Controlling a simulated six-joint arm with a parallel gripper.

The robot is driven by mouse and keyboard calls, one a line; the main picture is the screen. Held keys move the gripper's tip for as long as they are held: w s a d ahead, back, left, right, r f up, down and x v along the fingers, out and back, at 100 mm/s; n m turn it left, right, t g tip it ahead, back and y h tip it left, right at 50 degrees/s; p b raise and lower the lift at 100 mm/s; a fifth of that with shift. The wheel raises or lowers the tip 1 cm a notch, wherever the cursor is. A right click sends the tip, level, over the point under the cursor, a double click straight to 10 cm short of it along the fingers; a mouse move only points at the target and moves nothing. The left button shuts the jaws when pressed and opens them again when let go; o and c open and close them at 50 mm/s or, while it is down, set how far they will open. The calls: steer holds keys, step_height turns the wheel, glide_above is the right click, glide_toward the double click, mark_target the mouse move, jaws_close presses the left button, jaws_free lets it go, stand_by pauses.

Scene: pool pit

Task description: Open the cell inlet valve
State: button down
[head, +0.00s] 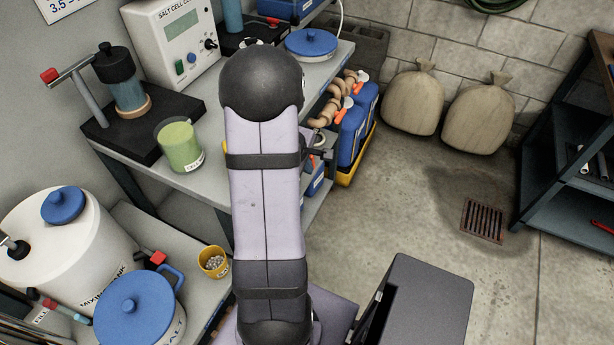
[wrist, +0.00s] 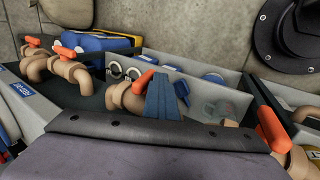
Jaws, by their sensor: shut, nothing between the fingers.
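Several tan pipe valves with orange-red handles show in the wrist view. One valve (wrist: 124,97) is in the middle, its handle up and tilted, just left of my fingers. Two more valves (wrist: 68,68) are at the left, and another orange handle (wrist: 271,130) stands close at the right. I cannot tell by a label which one is the cell inlet valve. My gripper (wrist: 165,76) is shut and empty, its blue fingers together in front of the middle valve; I cannot tell whether they touch it.
In the head view, the salt cell control box (head: 180,40), a green beaker (head: 180,148) and a blue lid (head: 311,43) crowd the bench. Sacks (head: 413,100) lean on the wall.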

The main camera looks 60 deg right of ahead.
steer(key=shift+w+f+h+b, duration=0.1)
steer(key=shift+f+h+b, duration=0.4)
steer(key=shift+b, duration=2.95)
steer(key=shift+a+r+h+b, duration=0.15)
steer(key=shift+h+b, duration=0.15)
steer(key=shift+b, duration=0.25)
steer(key=b, duration=0.3)
steer(key=shift+s+a+f+h, duration=0.1)
steer(key=shift+s+f+h, duration=0.1)
steer(key=shift+f+h, duration=0.1)
steer(key=shift+r, duration=0.15)
steer(key=shift+r+p, duration=0.55)
steer(key=shift+r, duration=0.15)
steer(key=shift+r, duration=0.1)
